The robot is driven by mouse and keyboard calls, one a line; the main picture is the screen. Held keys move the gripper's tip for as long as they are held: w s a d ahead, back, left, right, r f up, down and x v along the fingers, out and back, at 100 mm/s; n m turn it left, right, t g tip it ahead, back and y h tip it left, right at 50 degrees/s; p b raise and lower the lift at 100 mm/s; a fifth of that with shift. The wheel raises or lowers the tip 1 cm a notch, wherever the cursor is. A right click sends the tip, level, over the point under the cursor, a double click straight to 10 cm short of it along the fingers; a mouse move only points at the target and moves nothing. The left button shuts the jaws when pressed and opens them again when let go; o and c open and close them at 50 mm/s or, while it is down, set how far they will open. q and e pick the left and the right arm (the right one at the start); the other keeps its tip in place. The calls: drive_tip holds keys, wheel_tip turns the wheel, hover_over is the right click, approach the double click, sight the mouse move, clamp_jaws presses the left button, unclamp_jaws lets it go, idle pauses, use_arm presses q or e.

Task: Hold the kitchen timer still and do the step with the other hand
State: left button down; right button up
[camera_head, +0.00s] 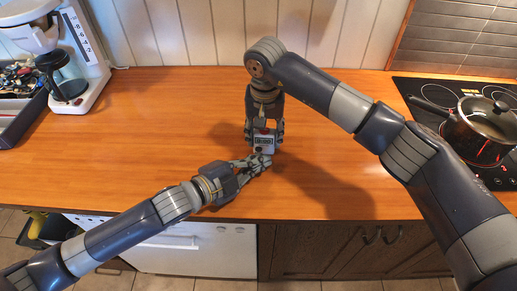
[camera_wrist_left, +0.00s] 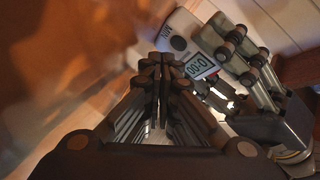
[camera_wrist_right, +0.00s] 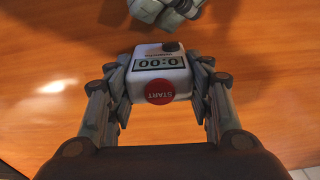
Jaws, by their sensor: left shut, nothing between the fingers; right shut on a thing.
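The kitchen timer (camera_head: 264,142) is a small white box on the wooden counter. In the right wrist view the timer (camera_wrist_right: 160,72) shows 0:00, a red START button and a dark round button. My right gripper (camera_head: 264,130) is shut on the timer, with fingers on both sides; it also shows in the right wrist view (camera_wrist_right: 160,88). My left gripper (camera_head: 262,162) is shut and empty, just in front of the timer near its dark-button end. In the left wrist view the left fingertips (camera_wrist_left: 163,62) are close to the timer (camera_wrist_left: 197,48); whether they touch is unclear.
A coffee maker (camera_head: 70,60) and a utensil tray (camera_head: 22,120) stand at the left. A lidded pot (camera_head: 482,125) sits on the black cooktop (camera_head: 440,92) at the right. The counter (camera_head: 160,120) left of the timer is clear. Its front edge lies below my left gripper.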

sight(256, 187)
use_arm(q)
drive_tip(key=shift+w, duration=0.1)
idle(0.7)
drive_tip(key=shift+w, duration=0.35)
drive_tip(key=shift+w, duration=0.3)
idle(0.6)
idle(0.3)
drive_tip(key=shift+s, duration=0.75)
drive_tip(key=shift+s+a, duration=0.15)
drive_tip(key=shift+s, duration=2.35)
